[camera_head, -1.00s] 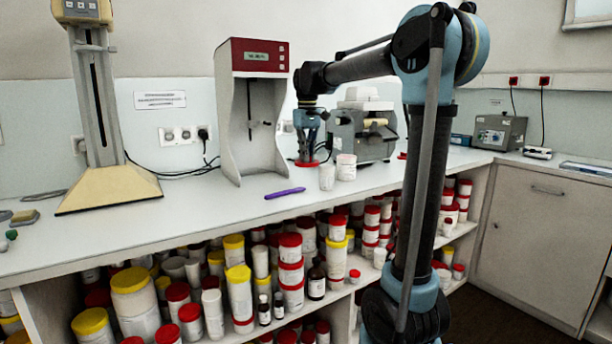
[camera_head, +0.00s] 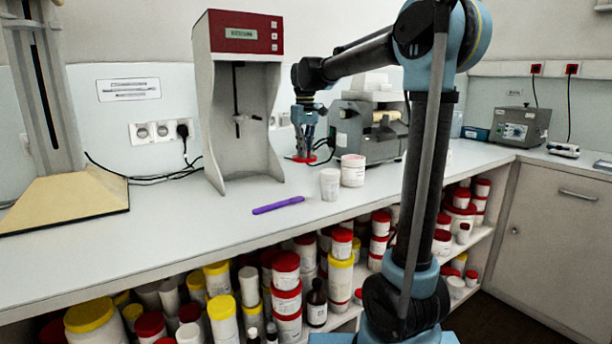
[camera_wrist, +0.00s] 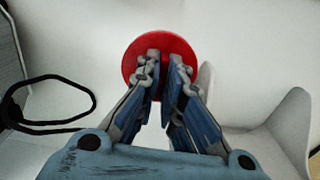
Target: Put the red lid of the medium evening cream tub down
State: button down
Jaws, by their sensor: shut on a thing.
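My gripper (camera_head: 304,152) is shut on the red lid (camera_head: 298,160), pointing down over the back of the counter, left of the grey machine. In the wrist view the lid (camera_wrist: 160,48) is a round red disc at the tips of my gripper (camera_wrist: 167,72), with the fingers across its middle. I cannot tell whether the lid touches the counter (camera_head: 225,215). Two white tubs stand in front and to the right of it: a smaller plain one (camera_head: 330,186) and a wider labelled one (camera_head: 352,172). I cannot read which is the medium evening cream tub.
A purple pen (camera_head: 278,205) lies near the front. A red-topped mixing stand (camera_head: 238,110) stands left of my gripper, a grey machine (camera_head: 368,130) right of it. A black cable (camera_head: 165,177) runs along the wall. The counter's left part is mostly clear.

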jog(key=shift+d+f, duration=0.2)
jog(key=shift+f, duration=3.6)
jog(key=c, duration=1.7)
grip_release()
jog(key=shift+r, duration=0.1)
notch_tip(320, 180, up, 12)
jog(key=shift+f, duration=0.1)
